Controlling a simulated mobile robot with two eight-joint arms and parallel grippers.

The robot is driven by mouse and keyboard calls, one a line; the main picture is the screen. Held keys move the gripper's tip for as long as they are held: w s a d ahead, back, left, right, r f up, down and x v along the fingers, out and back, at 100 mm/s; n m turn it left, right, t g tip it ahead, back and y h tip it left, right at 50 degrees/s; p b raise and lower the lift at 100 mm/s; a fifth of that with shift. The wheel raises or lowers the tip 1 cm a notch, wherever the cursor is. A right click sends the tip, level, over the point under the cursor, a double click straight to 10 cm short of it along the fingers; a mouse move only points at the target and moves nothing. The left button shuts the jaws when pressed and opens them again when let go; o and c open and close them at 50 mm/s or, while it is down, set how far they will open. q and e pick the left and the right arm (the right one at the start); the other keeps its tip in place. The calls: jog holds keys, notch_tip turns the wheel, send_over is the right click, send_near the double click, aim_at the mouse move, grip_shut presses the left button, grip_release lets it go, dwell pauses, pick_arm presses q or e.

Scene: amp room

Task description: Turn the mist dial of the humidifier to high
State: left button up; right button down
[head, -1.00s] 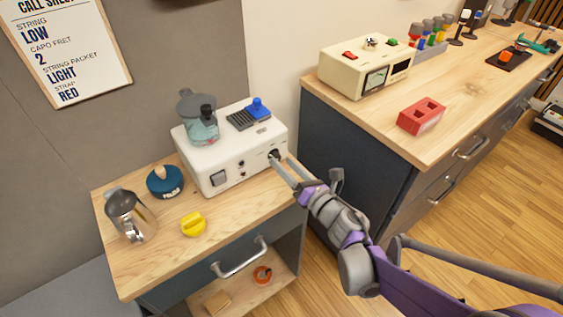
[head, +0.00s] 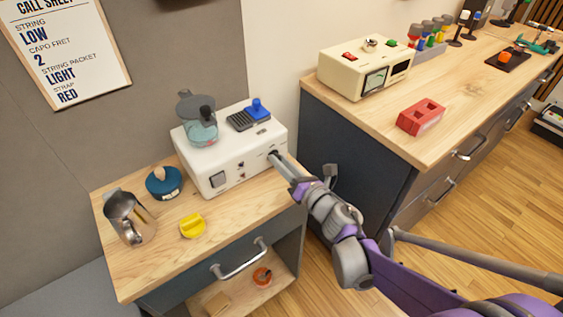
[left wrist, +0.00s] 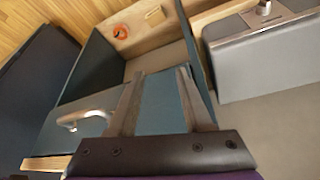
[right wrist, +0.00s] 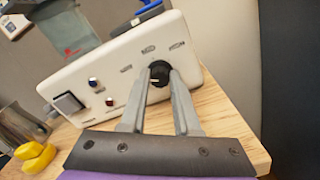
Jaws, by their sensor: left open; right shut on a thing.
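The humidifier (head: 235,158) is a white box with a clear tank (head: 200,125) on top, standing on the small wooden-topped cabinet. Its black mist dial (right wrist: 159,71) sits at the right end of the front panel, below small printed labels. My right gripper (head: 277,158) is shut on this dial; its fingers (right wrist: 158,80) lie on either side of it in the right wrist view. The dial's pointer setting is too small to tell. My left gripper (left wrist: 155,73) is open and empty, over the cabinet's front side in the left wrist view; it is out of the head view.
A metal pitcher (head: 130,220), a blue round object (head: 163,184) and a yellow piece (head: 192,225) stand on the cabinet top. The cabinet's handle (head: 240,260) sticks out in front. A higher counter (head: 460,125) to the right holds a cream device (head: 350,75) and a red block (head: 421,117).

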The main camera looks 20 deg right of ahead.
jog(key=shift+m, duration=0.4)
jog(key=m, duration=0.4)
jog(key=shift+m, duration=0.3)
jog(key=m, duration=0.6)
jog(key=shift+f, duration=0.1)
jog(key=m, duration=0.6)
jog(key=shift+f+m+b, duration=0.1)
jog(key=shift+m+b, duration=0.25)
jog(key=shift+m, duration=0.05)
jog(key=m, duration=0.5)
jog(key=shift+m, duration=0.3)
jog(key=c, duration=0.6)
grip_release()
jog(key=shift+c, duration=0.2)
